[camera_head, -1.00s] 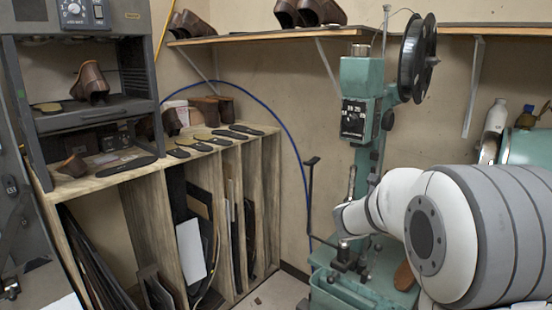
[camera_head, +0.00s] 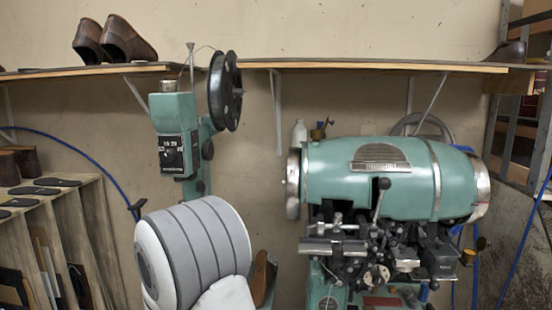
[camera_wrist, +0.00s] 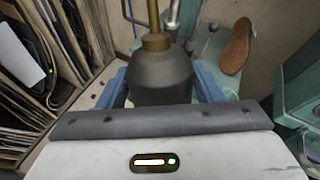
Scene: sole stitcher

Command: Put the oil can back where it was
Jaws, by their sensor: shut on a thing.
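The oil can (camera_wrist: 160,72), dark grey with a brass collar and a thin brass spout, is in the wrist view. The blue fingers of my gripper (camera_wrist: 162,86) stand on either side of its body, shut on it. The spout points to the top of the wrist view; the can's lower part is hidden behind the gripper's front edge. In the head view only part of my arm shows, and the gripper and can are out of sight.
A green stitching machine (camera_head: 390,180) stands at the right, and a green column machine with a black reel (camera_head: 225,90) is behind my arm. A wooden rack (camera_head: 85,230) stands at the left. A wall shelf (camera_head: 390,65) runs above. In the wrist view, a brown sole (camera_wrist: 236,46) lies on a green base.

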